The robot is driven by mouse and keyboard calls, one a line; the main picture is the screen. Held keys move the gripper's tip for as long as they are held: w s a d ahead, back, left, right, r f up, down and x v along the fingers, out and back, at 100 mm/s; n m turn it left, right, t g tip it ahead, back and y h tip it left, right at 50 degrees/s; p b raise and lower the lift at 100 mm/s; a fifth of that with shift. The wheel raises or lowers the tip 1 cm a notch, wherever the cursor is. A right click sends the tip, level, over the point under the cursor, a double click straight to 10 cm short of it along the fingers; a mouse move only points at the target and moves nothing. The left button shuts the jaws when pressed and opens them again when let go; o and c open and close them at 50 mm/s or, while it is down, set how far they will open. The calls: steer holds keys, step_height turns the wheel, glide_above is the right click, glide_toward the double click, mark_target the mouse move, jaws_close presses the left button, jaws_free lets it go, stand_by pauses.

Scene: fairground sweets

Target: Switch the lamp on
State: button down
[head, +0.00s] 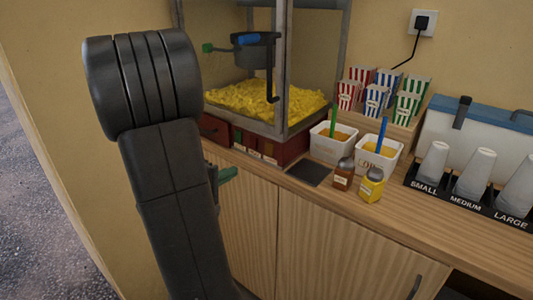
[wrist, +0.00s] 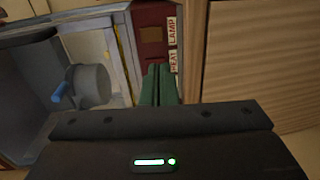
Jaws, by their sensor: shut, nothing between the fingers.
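The popcorn machine stands on the counter, with yellow popcorn (head: 265,103) behind its glass and a dark red base (head: 292,147). In the wrist view its red panel (wrist: 150,15) runs down the middle, turned sideways, with a LAMP label (wrist: 172,30) and a HEAT label (wrist: 173,61). A small rocker-like switch (wrist: 151,34) sits beside the LAMP label. My gripper (wrist: 158,70) has its green fingers together and empty, pointing at the panel beside the HEAT label. They hide the panel there; I cannot tell whether they touch it. In the head view my gripper (head: 228,174) shows partly behind my arm.
A kettle (head: 256,48) hangs inside the machine. White tubs (head: 378,160), two shaker jars (head: 343,174), striped popcorn boxes (head: 375,98) and a cup rack (head: 440,190) stand to the right. A dark mat (head: 309,172) lies before the machine. Wooden cupboard doors (head: 315,240) are below the counter.

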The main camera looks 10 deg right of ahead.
mark_target(268, 154)
stand_by(0.3)
steer(key=p+x, duration=0.2)
steer(key=x, duration=1.2)
steer(key=shift+s+r+p, duration=0.1)
steer(key=shift+p, duration=0.25)
